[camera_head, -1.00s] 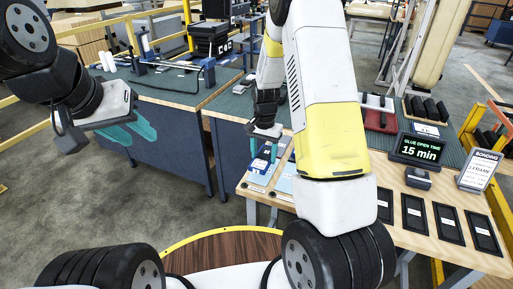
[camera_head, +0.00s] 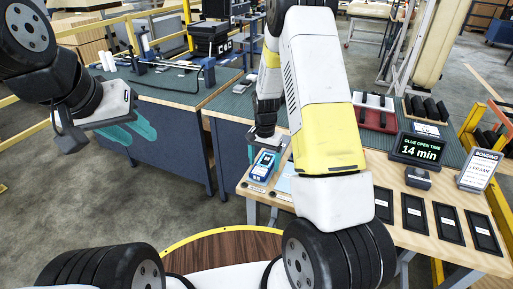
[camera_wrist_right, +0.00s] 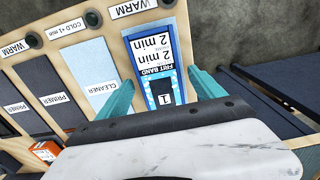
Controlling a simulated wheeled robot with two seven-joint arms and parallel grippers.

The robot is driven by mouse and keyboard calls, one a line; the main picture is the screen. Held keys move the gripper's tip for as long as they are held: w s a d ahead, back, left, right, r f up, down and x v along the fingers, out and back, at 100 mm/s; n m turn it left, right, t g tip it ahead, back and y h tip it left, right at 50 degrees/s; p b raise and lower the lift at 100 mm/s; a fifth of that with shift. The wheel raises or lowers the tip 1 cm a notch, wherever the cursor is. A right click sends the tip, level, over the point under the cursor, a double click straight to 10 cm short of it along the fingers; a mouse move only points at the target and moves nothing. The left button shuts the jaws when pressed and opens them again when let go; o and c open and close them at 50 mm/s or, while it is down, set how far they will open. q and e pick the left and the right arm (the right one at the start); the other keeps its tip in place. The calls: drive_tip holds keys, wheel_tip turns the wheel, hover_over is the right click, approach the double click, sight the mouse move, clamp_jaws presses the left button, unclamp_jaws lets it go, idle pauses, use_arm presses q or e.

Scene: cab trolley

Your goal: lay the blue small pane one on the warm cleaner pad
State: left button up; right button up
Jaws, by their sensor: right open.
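The blue small pane (camera_wrist_right: 163,80) has a blue border, a "FRIT BAND" strip, a 1 and white "2 min" labels. It lies on the near left end of the bench, where it also shows in the head view (camera_head: 263,164). My right gripper (camera_wrist_right: 160,85) is open, its teal fingers on either side of the pane with gaps. A light blue pad (camera_wrist_right: 90,65) marked "CLEANER" is beside the pane, to its left in the wrist view. A "WARM" label (camera_wrist_right: 133,7) stands above; which pad it marks is hard to tell. My left gripper (camera_head: 135,130) is open and empty, away from the bench.
Dark primer pads (camera_wrist_right: 45,78) lie beyond the cleaner pad. Several black pads (camera_head: 447,222) line the bench front. A dark blue workbench (camera_head: 165,150) stands at left.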

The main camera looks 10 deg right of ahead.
sight(264, 163)
wheel_tip(264, 163, up, 12)
drive_tip(key=s+a+r+n+t+y, duration=0.1)
drive_tip(key=s+r+n+t, duration=0.1)
drive_tip(key=s+r, duration=0.45)
drive_tip(key=s+r+n+t+y, duration=0.1)
drive_tip(key=s+r, duration=0.2)
drive_tip(key=r, duration=0.6)
drive_tip(key=s+r+n+t, duration=0.1)
drive_tip(key=s+r+n, duration=0.1)
drive_tip(key=s, duration=0.5)
drive_tip(key=s+a+r+n+t, duration=0.1)
drive_tip(key=s+r+n+t, duration=0.1)
drive_tip(key=s, duration=0.5)
drive_tip(key=shift+v, duration=0.85)
